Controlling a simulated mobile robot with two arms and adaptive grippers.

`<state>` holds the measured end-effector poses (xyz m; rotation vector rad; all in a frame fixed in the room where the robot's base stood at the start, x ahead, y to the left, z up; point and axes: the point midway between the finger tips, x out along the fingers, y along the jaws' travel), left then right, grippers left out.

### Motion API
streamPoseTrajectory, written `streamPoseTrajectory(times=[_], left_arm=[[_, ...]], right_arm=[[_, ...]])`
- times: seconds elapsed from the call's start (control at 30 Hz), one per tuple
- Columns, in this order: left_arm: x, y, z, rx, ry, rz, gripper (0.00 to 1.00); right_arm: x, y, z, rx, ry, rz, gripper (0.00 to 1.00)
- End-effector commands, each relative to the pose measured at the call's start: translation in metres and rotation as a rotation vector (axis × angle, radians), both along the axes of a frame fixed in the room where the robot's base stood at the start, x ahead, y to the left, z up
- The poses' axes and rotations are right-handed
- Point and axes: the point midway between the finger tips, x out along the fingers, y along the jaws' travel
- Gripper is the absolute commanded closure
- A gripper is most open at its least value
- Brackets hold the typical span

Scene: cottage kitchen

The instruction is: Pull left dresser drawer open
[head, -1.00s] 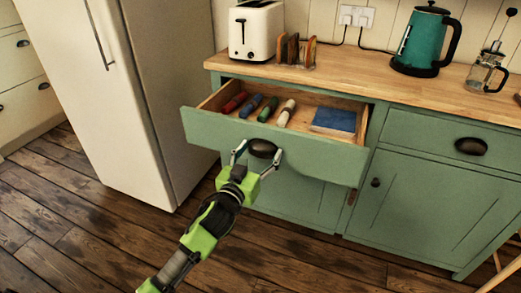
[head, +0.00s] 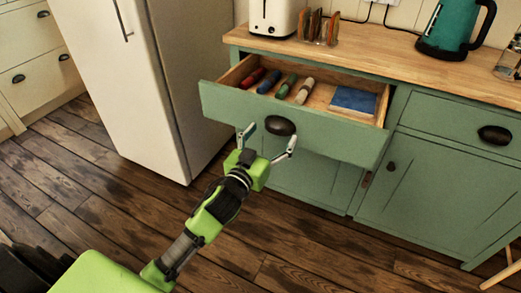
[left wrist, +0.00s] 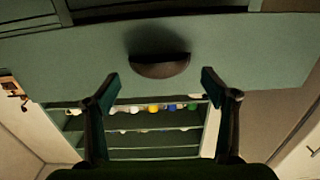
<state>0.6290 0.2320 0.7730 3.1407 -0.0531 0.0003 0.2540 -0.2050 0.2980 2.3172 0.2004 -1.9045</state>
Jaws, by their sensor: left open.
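The left dresser drawer (head: 330,139) is pulled out and tilts across the middle of the head view. Inside it lie several rolled cloths (head: 272,81) and a blue flat item (head: 353,101). Its dark cup handle (head: 281,126) is on the drawer front, and the handle also shows in the left wrist view (left wrist: 159,66). My left gripper (head: 270,136) is open, its fingers spread apart in front of and just below the handle. In the left wrist view the fingers (left wrist: 157,82) stand clear on either side of the handle. My right gripper is not in view.
A white fridge (head: 135,80) stands left of the green dresser (head: 430,180). On the wooden top are a toaster (head: 273,15), a rack (head: 318,27) and a teal kettle (head: 451,30). The wooden floor (head: 100,180) in front is clear.

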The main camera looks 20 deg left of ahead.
Motion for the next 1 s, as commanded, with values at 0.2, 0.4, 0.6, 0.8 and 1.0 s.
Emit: streamPoseTrajectory(times=[0.2,0.4,0.6,0.8,1.0], left_arm=[[-0.044,0.001,-0.002,-0.002,0.004,0.000,0.22],[-0.072,0.002,-0.001,-0.002,0.002,0.000,0.22],[-0.084,0.003,0.000,0.000,0.000,0.001,0.22],[-0.086,0.003,0.000,0.001,0.000,0.001,0.22],[-0.086,0.003,0.000,0.000,0.000,0.000,0.22]], right_arm=[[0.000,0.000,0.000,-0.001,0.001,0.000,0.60],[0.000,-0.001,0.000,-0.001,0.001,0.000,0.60],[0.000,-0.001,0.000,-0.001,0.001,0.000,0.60],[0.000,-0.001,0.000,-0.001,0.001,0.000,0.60],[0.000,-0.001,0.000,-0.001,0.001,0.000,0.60]])
